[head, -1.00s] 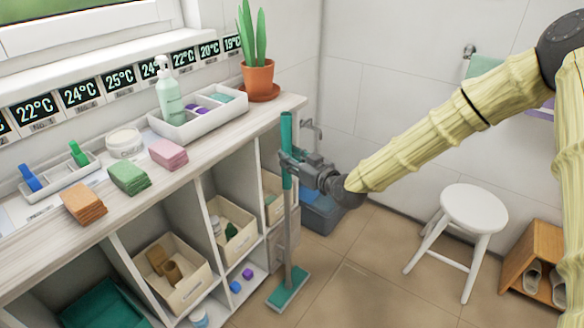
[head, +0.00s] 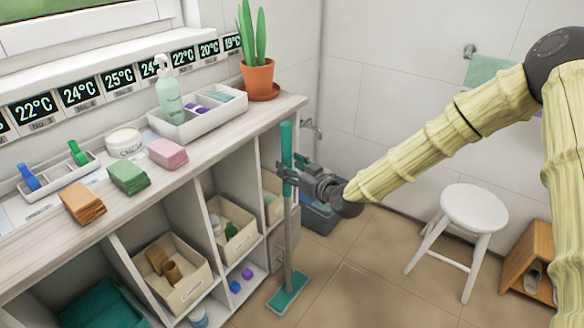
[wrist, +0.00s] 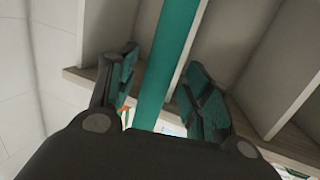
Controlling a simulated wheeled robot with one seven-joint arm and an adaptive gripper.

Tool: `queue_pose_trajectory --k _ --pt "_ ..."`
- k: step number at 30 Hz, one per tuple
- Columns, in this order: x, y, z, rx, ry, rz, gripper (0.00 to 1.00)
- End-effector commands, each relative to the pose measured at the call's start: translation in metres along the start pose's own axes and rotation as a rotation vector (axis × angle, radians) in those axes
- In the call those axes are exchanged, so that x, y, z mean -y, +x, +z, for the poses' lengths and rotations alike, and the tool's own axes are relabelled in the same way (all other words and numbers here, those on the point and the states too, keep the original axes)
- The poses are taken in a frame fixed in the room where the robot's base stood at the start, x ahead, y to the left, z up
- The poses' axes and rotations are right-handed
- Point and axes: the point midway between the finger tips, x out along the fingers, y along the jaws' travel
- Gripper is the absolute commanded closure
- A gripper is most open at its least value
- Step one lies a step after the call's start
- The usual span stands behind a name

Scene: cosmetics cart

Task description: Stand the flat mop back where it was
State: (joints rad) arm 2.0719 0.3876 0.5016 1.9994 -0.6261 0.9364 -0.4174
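The flat mop (head: 287,245) stands nearly upright in front of the shelf unit's right end, with a teal upper handle, a grey pole and a teal flat head on the tiled floor. My gripper (head: 286,176) is at the teal part of the handle. In the wrist view, the teal handle (wrist: 167,65) passes between the two fingers of my gripper (wrist: 160,95). The fingers are spread on either side of it, with narrow gaps showing. Whether the pole leans against the shelf edge cannot be told.
The shelf unit's wooden top (head: 205,165) carries a white organizer (head: 205,122), a plant pot (head: 257,76) and folded cloths. A grey-blue bin (head: 320,218) is behind my gripper. A white stool (head: 473,212) stands to the right. The floor between is clear.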

Motion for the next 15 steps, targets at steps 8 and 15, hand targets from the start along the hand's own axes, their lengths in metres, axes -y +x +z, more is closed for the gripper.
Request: queue_pose_trajectory --k 8,15 --pt "-0.001 -0.006 -0.003 0.000 0.000 0.000 0.51" --pt "-0.001 -0.043 -0.003 0.000 0.001 0.001 0.51"
